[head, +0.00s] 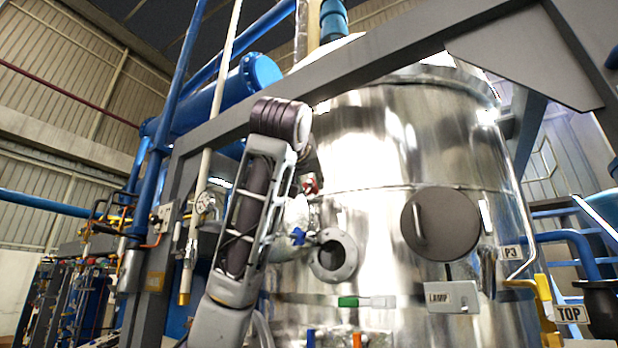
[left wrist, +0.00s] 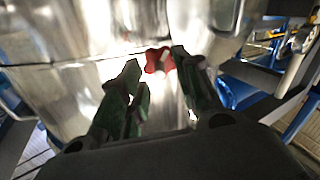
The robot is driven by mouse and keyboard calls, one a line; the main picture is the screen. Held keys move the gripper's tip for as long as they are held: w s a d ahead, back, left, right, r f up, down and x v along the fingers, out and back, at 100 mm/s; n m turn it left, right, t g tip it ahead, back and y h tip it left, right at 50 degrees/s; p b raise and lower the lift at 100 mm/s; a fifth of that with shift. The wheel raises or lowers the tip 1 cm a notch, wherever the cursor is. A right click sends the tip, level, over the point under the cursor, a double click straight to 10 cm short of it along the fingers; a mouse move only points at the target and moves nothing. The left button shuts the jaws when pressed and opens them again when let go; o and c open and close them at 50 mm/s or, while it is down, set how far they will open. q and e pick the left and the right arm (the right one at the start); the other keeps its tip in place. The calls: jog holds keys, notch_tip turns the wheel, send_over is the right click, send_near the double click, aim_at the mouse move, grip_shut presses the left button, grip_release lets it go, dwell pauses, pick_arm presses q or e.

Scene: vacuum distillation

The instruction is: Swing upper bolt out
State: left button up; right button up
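A red star-shaped knob (left wrist: 158,60), which appears to be the upper bolt's knob, shows in the left wrist view against the steel vessel. It is also a small red spot in the head view (head: 311,186), partly hidden by my arm. My left gripper (left wrist: 156,72) has its two dark green fingers apart, the knob showing between their tips. The right finger overlaps or lies close to the knob's edge; I cannot tell if they touch. In the head view my left gripper is mostly hidden behind my forearm. The bolt's shank is not visible. My right gripper is not in view.
The shiny steel vessel (head: 370,150) fills the centre. It bears an open round port (head: 333,256), a dark round cover with a handle (head: 440,224) and a LAMP label (head: 452,297). A grey beam (head: 400,52) crosses above; blue pipes stand at the left.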

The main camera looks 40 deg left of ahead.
pick_arm(q)
jog(key=shift+x, duration=0.95)
grip_shut()
